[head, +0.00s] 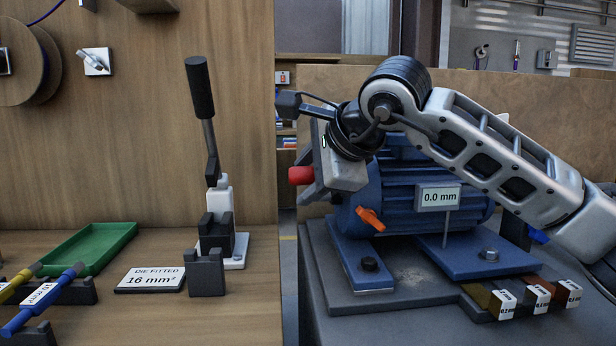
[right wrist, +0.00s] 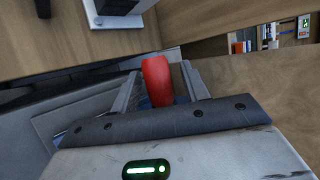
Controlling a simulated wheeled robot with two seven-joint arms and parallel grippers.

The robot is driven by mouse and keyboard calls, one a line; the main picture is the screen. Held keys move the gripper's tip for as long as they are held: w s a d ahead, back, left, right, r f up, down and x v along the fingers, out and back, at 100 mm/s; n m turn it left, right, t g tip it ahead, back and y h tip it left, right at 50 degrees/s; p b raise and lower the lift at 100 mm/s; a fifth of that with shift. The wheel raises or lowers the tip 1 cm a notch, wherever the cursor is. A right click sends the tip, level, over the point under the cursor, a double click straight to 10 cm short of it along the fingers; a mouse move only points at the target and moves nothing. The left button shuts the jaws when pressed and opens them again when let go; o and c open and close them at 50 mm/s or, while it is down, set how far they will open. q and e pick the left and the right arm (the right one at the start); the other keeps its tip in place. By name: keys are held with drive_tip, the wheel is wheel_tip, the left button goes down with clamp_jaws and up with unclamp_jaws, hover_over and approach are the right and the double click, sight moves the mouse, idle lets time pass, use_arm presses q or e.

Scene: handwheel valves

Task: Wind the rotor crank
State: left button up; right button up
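The red handle (head: 301,176) of the crank shows at the left side of the blue motor (head: 400,190). The rest of the crank is hidden behind my right gripper and arm. My right gripper (head: 308,176) is at the handle. In the right wrist view, the red handle (right wrist: 157,82) stands between the two fingers of the gripper (right wrist: 160,85), with a visible gap on its right side, so the fingers look open around it. Whether the left finger touches it I cannot tell. A display (head: 438,197) on the motor stand reads 0.0 mm. My left gripper is out of view.
An orange lever (head: 370,218) sticks out low on the motor's side. Labelled gauge blocks (head: 537,298) lie at the front right. On the left bench are a black-handled lever press (head: 201,90), a green tray (head: 90,245) and a die sign (head: 151,279).

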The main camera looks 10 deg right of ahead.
drive_tip(key=p+v, duration=0.3)
drive_tip(key=v, duration=1.3)
drive_tip(key=w+a+r+m+g+h+p, duration=0.1)
drive_tip(key=w+a+r+g+h+p, duration=0.25)
drive_tip(key=p, duration=0.55)
drive_tip(key=w+a+r+m+g+h+p, duration=0.1)
drive_tip(key=w+a+g+h+p, duration=0.1)
drive_tip(key=w+g+p, duration=0.5)
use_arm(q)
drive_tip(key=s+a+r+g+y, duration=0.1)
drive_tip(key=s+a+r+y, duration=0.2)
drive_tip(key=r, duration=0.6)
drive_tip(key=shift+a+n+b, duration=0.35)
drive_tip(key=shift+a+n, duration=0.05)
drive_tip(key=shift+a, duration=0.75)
use_arm(e)
wheel_tip(320, 180, down, 16)
drive_tip(key=shift+w+a+r+t+y, duration=0.1)
drive_tip(key=shift+t+y, duration=0.05)
drive_tip(key=shift+t, duration=0.45)
drive_tip(key=shift+a+t+y, duration=0.1)
drive_tip(key=shift+t, duration=0.45)
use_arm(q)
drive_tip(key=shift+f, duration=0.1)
use_arm(e)
drive_tip(key=c, duration=1)
